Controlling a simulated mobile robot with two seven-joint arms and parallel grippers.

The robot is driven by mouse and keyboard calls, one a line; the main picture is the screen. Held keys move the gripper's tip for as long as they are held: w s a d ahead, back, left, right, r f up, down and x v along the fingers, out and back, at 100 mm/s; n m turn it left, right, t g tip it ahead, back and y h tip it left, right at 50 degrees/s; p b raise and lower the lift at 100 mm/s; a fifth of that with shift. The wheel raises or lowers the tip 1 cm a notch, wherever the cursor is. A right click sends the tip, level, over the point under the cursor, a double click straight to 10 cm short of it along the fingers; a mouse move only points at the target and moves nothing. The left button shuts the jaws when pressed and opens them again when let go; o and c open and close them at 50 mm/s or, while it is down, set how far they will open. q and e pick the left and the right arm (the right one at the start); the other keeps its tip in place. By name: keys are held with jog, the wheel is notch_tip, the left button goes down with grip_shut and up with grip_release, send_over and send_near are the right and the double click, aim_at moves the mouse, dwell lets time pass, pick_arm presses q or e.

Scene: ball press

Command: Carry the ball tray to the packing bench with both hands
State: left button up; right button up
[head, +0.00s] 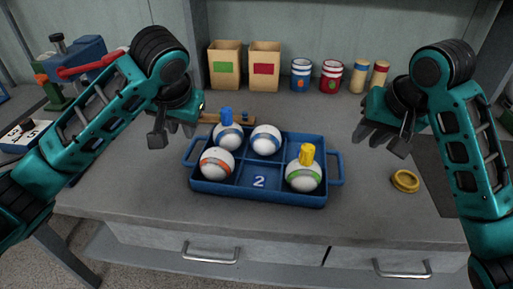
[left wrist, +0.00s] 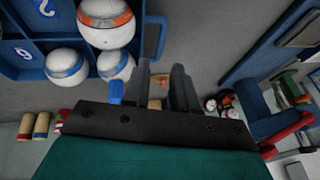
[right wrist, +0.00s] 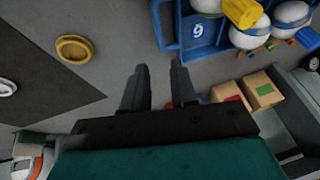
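The blue ball tray (head: 240,197) sits on the grey bench top. The front middle compartment, marked 2, is empty. My left gripper (head: 172,137) is open and empty, above and left of the tray's left handle (head: 190,152); that handle also shows in the left wrist view (left wrist: 155,36). My right gripper (head: 383,142) is open and empty, up and right of the right handle (head: 338,168); it also shows in the right wrist view (right wrist: 160,20). Neither gripper touches the tray.
Behind the tray stand two cardboard boxes (head: 225,66), two striped cups (head: 301,76) and two cylinders (head: 359,77). A yellow ring (head: 405,181) lies right of the tray. A blue and red device (head: 75,60) is at the left. Bench in front of the tray is clear.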

aim_at(189, 150)
pick_arm(q)
jog(key=shift+w+r, duration=0.1)
jog(key=shift+r, duration=0.05)
pick_arm(e)
jog(key=shift+r, duration=0.1)
jog(key=shift+w, duration=0.1)
